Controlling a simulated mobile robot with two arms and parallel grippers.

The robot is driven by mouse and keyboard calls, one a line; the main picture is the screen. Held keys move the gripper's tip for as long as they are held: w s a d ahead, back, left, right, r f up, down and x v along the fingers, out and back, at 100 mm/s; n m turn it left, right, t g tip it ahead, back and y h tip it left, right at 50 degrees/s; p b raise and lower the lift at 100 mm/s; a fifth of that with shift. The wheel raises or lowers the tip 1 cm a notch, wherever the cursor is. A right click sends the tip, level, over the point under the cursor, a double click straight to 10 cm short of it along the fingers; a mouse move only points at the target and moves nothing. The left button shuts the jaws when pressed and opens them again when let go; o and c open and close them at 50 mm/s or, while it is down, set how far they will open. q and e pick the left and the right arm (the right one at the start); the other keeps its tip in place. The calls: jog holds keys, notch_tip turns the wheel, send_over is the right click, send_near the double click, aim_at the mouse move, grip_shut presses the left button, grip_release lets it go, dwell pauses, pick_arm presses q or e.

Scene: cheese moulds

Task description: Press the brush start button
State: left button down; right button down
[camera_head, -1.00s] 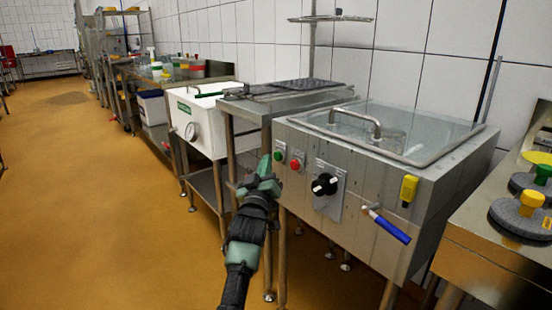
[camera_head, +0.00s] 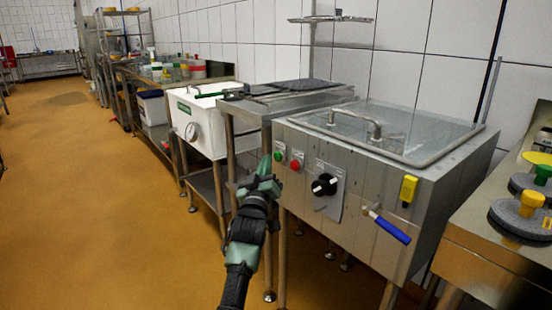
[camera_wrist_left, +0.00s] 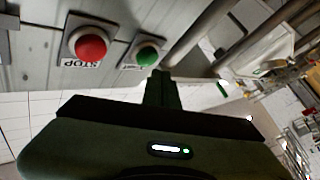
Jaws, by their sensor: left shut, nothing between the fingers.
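The steel machine (camera_head: 310,213) has a green button (camera_head: 279,156) and a red button (camera_head: 295,165) on its front panel, left of a black knob (camera_head: 324,184). My left gripper (camera_head: 268,163) is shut and empty, its tips close to the green button in the head view. In the left wrist view the green button (camera_wrist_left: 147,54) is just beyond the fingertips (camera_wrist_left: 159,75). The red button (camera_wrist_left: 90,45) has a STOP label and lies to its left. The label by the green button is partly hidden. I cannot tell whether the fingertips touch the button. My right gripper is not in view.
A white vat (camera_head: 202,123) stands further left. The floor at left is open.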

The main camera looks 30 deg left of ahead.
pick_arm(q)
jog(key=shift+w, duration=0.1)
dwell(0.6)
jog(key=shift+w+d, duration=0.15)
jog(key=shift+w, duration=0.15)
jog(key=shift+w+d, duration=0.2)
jog(key=shift+w, duration=0.25)
dwell(0.7)
dwell(0.4)
jog(key=shift+s+a+p, duration=0.3)
jog(key=shift+s+p, duration=0.4)
jog(key=shift+s, duration=0.15)
